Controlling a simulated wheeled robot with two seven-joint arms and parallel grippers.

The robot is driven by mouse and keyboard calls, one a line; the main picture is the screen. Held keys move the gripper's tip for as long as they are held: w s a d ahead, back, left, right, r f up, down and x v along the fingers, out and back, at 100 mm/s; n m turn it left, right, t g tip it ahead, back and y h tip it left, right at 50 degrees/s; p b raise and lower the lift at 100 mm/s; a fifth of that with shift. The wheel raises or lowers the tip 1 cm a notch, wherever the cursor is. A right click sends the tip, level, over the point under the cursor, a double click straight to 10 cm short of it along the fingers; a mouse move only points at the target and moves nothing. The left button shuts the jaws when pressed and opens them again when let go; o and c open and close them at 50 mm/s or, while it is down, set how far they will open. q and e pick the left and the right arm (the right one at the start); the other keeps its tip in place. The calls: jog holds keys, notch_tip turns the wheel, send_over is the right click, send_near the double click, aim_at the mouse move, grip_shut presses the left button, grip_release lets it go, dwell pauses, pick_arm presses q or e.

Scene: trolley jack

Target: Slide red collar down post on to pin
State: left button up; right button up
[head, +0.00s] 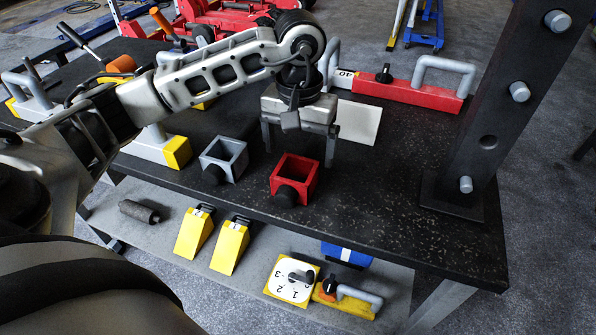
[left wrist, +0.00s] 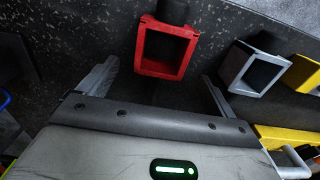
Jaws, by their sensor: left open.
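The red collar (head: 296,180) is a square, open-centred block with a black knob, on the dark bench top near its front edge. It also shows in the left wrist view (left wrist: 166,28), just ahead of the fingers. The dark post (head: 505,85) stands at the right end of the bench. Grey pins stick out of it: an upper pin (head: 557,20), a middle pin (head: 519,91) and a low pin (head: 465,185). My left gripper (head: 299,156) is open and empty, pointing down just behind the collar, its fingers apart from it. My right gripper is not in view.
A similar grey collar (head: 236,160) stands left of the red one. A red bar with a grey handle (head: 420,94) and a pale plate (head: 359,124) lie behind my gripper. Yellow wedges (head: 229,247) sit on the lower shelf. The bench between collar and post is clear.

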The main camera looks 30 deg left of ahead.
aim_at(298, 166)
pick_arm(q)
jog(key=f, duration=0.4)
jog(key=shift+s+f+p, duration=0.2)
jog(key=shift+f+p, duration=0.15)
jog(key=c, duration=1.5)
jog(key=shift+w+r, duration=0.1)
